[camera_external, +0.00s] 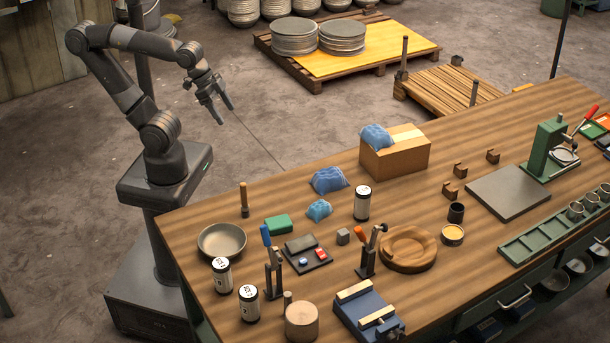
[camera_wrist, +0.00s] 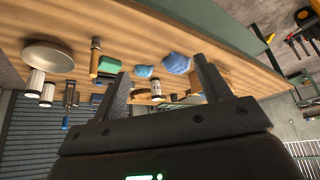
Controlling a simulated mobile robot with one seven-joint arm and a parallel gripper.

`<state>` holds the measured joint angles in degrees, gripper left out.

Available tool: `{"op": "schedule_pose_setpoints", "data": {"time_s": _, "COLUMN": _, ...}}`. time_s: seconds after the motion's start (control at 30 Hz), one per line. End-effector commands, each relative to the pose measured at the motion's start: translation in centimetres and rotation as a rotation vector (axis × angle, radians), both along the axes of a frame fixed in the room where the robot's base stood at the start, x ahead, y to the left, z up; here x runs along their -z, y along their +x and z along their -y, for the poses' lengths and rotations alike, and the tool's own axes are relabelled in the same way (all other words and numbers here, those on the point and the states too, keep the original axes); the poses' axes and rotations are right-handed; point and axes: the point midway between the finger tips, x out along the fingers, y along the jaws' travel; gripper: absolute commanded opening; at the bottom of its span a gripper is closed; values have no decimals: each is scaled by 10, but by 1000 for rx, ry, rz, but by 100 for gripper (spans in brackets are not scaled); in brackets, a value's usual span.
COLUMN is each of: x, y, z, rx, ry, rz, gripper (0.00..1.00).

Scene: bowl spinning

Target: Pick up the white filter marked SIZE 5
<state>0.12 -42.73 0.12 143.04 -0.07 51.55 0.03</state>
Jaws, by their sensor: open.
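Three white canister filters with black ends stand on the wooden workbench. Two are near the front left: one filter (camera_external: 222,275) below the metal bowl and a second filter (camera_external: 249,304) just to its right. The third filter (camera_external: 362,203) stands further back, in front of the cardboard box. Their dark markings are too small to read, so I cannot tell which says SIZE 5. In the wrist view, two filters (camera_wrist: 36,82) are at the left and one (camera_wrist: 157,96) shows between the fingers. My gripper (camera_external: 227,114) is open and empty, high behind the bench's left end, apart from all filters.
The bench (camera_external: 190,225) carries a metal bowl (camera_external: 221,241), a green block (camera_external: 278,225), blue cloths (camera_external: 328,180), tool stands, a wooden ring (camera_external: 408,249) and a blue vise (camera_external: 368,313). The box (camera_external: 395,160) stands at the back edge. Bare wood lies behind the bowl.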

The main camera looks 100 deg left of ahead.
Motion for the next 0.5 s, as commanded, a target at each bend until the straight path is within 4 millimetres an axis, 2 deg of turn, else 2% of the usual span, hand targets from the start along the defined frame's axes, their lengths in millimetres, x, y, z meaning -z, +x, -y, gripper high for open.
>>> {"op": "schedule_pose_setpoints", "data": {"time_s": 0.17, "x": -7, "y": 20, "z": 2, "rx": 11, "ry": -33, "rz": -13, "gripper": 70}}
{"op": "schedule_pose_setpoints", "data": {"time_s": 0.5, "x": -23, "y": 94, "z": 9, "rx": 29, "ry": -123, "rz": -51, "gripper": 70}}
